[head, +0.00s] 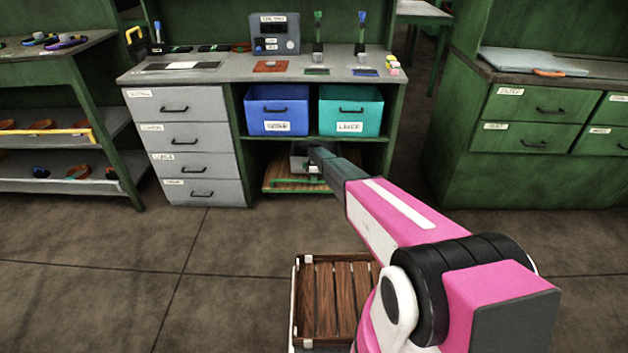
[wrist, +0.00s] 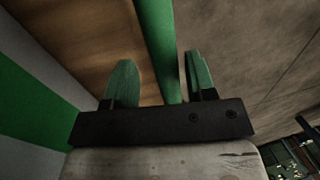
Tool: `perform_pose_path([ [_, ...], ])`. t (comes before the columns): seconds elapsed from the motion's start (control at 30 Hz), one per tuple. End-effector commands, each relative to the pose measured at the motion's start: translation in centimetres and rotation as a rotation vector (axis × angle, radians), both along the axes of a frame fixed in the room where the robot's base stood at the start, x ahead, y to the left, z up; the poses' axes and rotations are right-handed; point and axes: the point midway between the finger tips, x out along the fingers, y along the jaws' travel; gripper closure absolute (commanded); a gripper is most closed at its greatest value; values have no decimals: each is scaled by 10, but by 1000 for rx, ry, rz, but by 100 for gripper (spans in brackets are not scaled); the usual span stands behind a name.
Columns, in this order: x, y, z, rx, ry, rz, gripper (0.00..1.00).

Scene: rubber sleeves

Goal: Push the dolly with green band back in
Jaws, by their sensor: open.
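The dolly (head: 276,172) is a low wooden platform with a green bar (head: 284,182) along its front. It sits on the floor in the open bay under the workbench, below the bins, and part of it is hidden by my arm. My gripper (wrist: 160,62) is at the dolly's front edge. In the wrist view its two green fingers are apart, with the green bar (wrist: 157,40) running between them and the wooden deck (wrist: 90,40) to the left. I cannot tell whether the fingers touch the bar.
A blue bin (head: 277,110) and a teal bin (head: 350,111) stand on the shelf above. Grey drawers (head: 188,145) stand left of the bay. A slatted wooden tray (head: 335,295) is near my base. The floor (head: 120,240) at the left is clear.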

Motion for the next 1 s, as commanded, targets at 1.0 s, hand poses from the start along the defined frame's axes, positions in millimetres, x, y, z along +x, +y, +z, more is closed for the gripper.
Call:
perform_pose_path([
  [1.0, -151, 5, 2, 1, 4, 0, 49],
])
